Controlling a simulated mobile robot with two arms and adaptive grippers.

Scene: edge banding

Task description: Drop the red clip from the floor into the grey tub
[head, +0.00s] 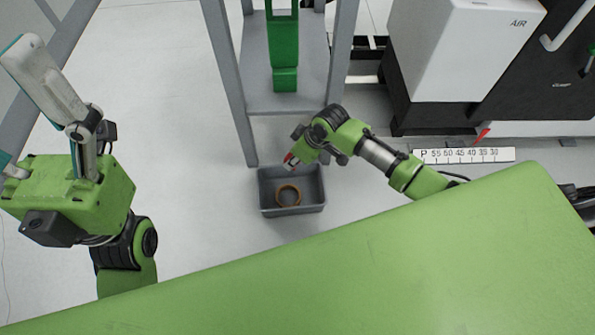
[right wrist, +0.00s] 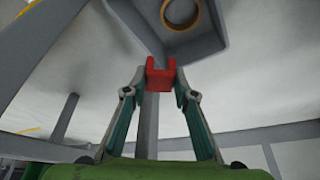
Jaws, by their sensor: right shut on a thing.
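My right gripper (head: 290,159) is shut on the red clip (head: 288,158), above the far rim of the grey tub (head: 292,211). In the right wrist view the red clip (right wrist: 160,76) sits between the two fingertips (right wrist: 160,85), with the tub (right wrist: 210,45) beyond it. The tub stands on the floor and holds an orange-brown ring (head: 288,195). My left gripper (head: 14,108) is at the far left with its fingers apart and nothing seen between them; one finger is partly cut off by the picture edge.
A grey metal frame (head: 236,90) with a green part (head: 284,50) stands just behind the tub. A white and black machine (head: 450,55) and a numbered scale strip (head: 463,155) are at the right. The pale floor left of the tub is clear.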

